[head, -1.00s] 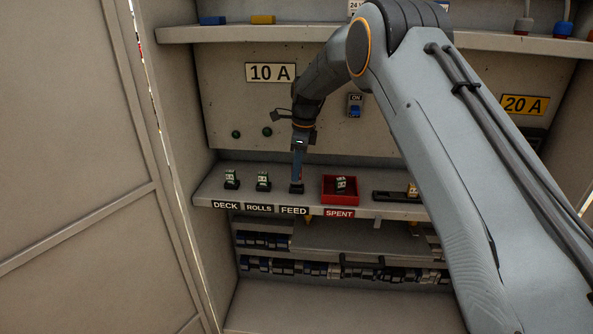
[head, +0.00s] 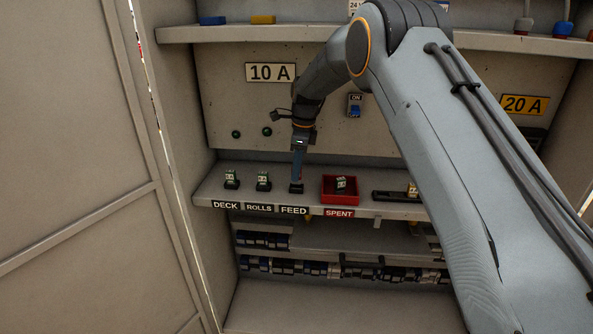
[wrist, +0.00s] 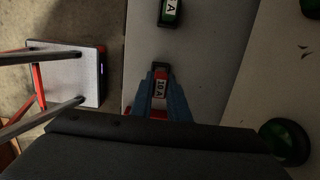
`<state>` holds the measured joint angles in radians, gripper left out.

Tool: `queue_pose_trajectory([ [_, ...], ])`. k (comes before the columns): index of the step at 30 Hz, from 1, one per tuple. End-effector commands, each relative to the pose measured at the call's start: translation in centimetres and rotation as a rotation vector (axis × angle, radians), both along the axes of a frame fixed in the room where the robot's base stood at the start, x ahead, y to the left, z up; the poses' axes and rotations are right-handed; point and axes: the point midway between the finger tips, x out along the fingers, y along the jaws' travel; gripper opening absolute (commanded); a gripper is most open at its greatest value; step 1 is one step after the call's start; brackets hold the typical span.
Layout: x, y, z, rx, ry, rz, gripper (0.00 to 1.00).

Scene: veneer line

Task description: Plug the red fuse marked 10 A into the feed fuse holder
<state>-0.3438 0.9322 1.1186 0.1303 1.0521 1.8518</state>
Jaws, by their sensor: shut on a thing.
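The red fuse marked 10 A (wrist: 160,88) is between the blue fingers of my gripper (wrist: 160,98) in the wrist view, its label facing the camera. My gripper (head: 297,182) points down at the feed fuse holder (head: 296,189), a dark block above the FEED label in the head view. A dark frame of the holder (wrist: 160,67) shows around the fuse's far end in the wrist view. The fuse is at the holder, but how deep it sits is hidden by the fingers. The gripper is shut on the fuse.
Green fuses stand in the DECK (head: 231,180) and ROLLS (head: 263,181) holders left of the gripper. The red SPENT tray (head: 328,196), with a dark fuse inside, stands close on the right. A dark rack (head: 388,195) lies farther right. The wall rises behind the shelf.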

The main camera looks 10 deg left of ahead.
Motion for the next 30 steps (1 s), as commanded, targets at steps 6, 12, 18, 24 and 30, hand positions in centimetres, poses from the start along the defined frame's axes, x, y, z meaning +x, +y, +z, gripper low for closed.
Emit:
queue_pose_trajectory([
  [6, 0.0, 0.0, -0.3, 0.0, 0.0, 0.0, 0.0],
  [12, 0.0, 0.0, -0.8, 0.0, 0.0, 0.0, 0.0],
  [18, 0.0, 0.0, -1.2, 0.0, 0.0, 0.0, 0.0],
  [24, 0.0, 0.0, -1.7, 0.0, 0.0, 0.0, 0.0],
  [30, 0.0, 0.0, -2.1, 0.0, 0.0, 0.0, 0.0],
])
